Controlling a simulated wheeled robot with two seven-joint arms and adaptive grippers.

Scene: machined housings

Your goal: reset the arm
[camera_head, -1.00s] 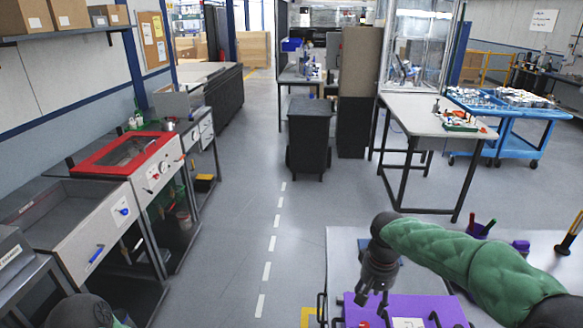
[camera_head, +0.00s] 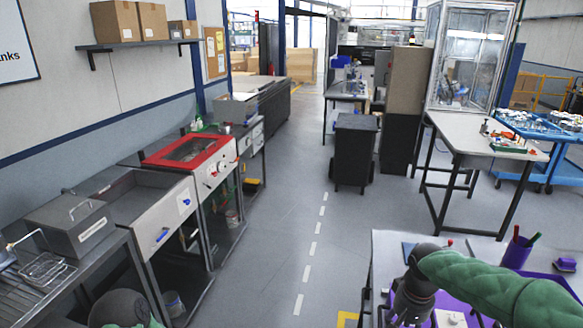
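My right arm, in a green padded sleeve, comes in from the right edge over a work table (camera_head: 385,252) at the lower right. My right gripper (camera_head: 402,318) is dark and points down above a purple item (camera_head: 465,306) on this table. Its fingertips are at the bottom edge, so I cannot tell whether it is open or shut. Of my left arm only a dark rounded joint and a bit of green sleeve show at the bottom left. My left gripper is out of view.
A purple pen cup (camera_head: 516,252) stands on the work table. On the left are a metal bench and a red-topped cabinet (camera_head: 187,151). A black bin (camera_head: 355,155) stands mid-floor, near a grey table (camera_head: 470,132) and blue cart (camera_head: 549,160). The central aisle is clear.

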